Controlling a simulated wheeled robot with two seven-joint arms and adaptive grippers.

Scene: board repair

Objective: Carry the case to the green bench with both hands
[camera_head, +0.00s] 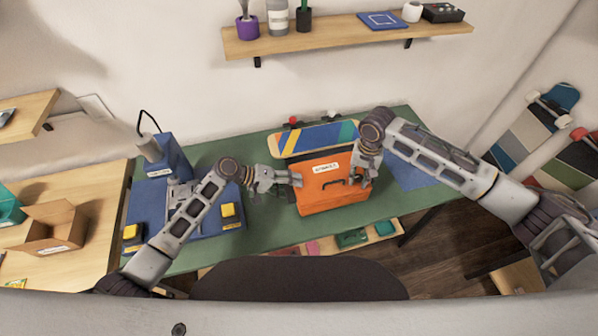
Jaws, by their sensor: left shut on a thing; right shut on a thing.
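The orange case (327,203), with a white label and a dark handle, is upright over the green bench (262,222). Whether its base touches the bench top cannot be told. My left gripper (293,179) is shut on the case at its left side. My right gripper (361,172) is shut on the case at its right side. The fingertips are partly hidden against the case's sides.
A striped skateboard deck (318,138) lies behind the case. A blue machine (168,160) and a blue mat with yellow blocks (229,211) fill the bench's left part. A cardboard box (52,228) stands on the wooden table at left. A shelf (340,32) hangs above.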

